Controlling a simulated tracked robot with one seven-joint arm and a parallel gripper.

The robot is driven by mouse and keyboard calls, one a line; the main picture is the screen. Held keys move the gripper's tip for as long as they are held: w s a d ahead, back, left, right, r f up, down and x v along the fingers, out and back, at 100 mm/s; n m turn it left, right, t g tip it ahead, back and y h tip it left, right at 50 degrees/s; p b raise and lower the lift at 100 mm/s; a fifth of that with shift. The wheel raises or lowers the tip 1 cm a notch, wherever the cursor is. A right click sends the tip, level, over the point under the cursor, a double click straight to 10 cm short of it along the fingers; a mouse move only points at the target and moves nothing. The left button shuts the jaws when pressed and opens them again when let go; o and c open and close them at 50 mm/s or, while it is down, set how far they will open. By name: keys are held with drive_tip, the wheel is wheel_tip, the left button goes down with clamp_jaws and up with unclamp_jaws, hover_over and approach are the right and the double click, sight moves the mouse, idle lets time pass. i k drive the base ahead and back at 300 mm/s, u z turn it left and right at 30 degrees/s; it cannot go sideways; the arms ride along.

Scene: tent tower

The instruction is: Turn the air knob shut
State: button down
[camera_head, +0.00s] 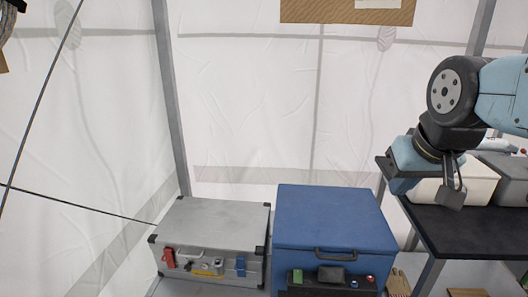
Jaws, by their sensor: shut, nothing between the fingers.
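I cannot make out for certain which part is the air knob. A grey metal case (215,222) at lower left has small fittings on its front: a red piece (168,257), a yellow label (205,273) and a blue piece (240,266). My gripper (452,194) is at the right, in front of the black table and apart from both boxes. It is shut and empty. Its fingertips are small and hard to make out.
A black table (470,235) at the right carries pale bins (480,182). Grey tent poles (170,95) and white fabric walls stand behind. A dark cord crosses the left side. A brown board (345,12) hangs at the top. The air above both boxes is clear.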

sight(187, 268)
drive_tip(key=u, duration=0.95)
drive_tip(key=i, duration=0.2)
drive_tip(key=u, duration=0.4)
